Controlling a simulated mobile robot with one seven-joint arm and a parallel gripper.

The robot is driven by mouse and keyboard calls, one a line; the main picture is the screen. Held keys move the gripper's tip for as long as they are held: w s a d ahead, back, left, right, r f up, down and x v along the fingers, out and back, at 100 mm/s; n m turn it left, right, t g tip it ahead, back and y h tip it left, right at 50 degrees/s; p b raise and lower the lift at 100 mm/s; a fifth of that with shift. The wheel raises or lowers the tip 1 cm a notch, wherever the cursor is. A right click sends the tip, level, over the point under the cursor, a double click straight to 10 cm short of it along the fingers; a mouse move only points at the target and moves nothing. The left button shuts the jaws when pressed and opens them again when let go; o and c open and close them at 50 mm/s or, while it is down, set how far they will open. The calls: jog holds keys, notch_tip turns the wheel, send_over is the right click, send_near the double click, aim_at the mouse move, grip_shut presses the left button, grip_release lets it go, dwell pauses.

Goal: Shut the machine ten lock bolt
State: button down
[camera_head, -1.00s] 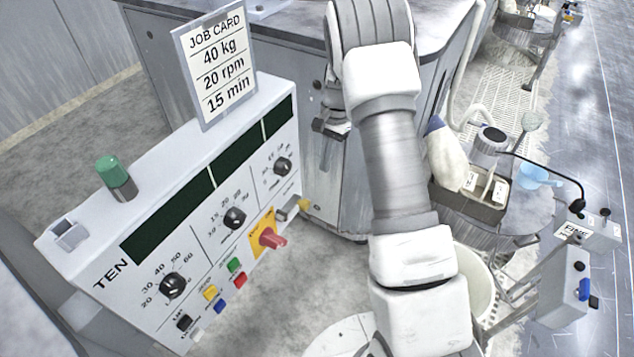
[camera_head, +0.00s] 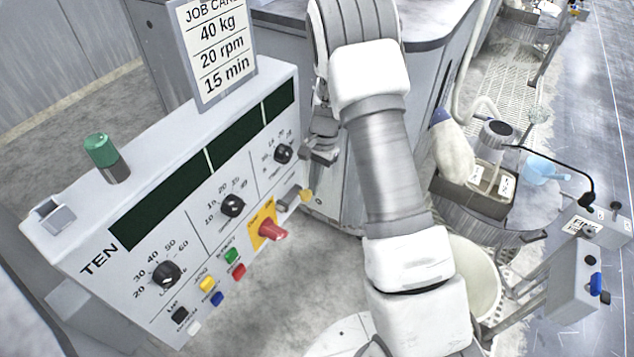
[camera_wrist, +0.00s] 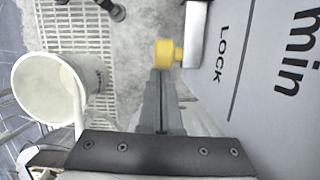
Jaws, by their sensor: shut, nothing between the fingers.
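The machine ten panel (camera_head: 118,292) stands at the left in the head view, marked TEN. Its lock bolt is a short grey metal block (camera_head: 287,202) with a yellow knob (camera_head: 306,196) at the panel's right end. In the wrist view the knob (camera_wrist: 168,53) sticks out left from the metal block (camera_wrist: 194,36), beside the word LOCK. My gripper (camera_head: 318,157) is just above the knob in the head view. In the wrist view its fingers (camera_wrist: 160,75) are shut and empty, with the tips right at the knob's lower edge. I cannot tell whether they touch it.
A red switch on a yellow plate (camera_head: 267,229) sits left of the bolt. Dials and coloured buttons cover the panel, and a job card (camera_head: 222,62) stands on top. A white bucket (camera_wrist: 32,88) stands on the left in the wrist view. Bare floor lies below the bolt.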

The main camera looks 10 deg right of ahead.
aim_at(304, 197)
jog(key=shift+s+a+p, duration=0.5)
jog(key=shift+s+a, duration=1.2)
jog(key=shift+a, duration=0.05)
jog(key=p+v, duration=0.4)
jog(key=v, duration=1.3)
jog(key=shift+d+r+p, duration=0.2)
jog(key=shift+r+p, duration=0.15)
jog(key=shift+r, duration=0.05)
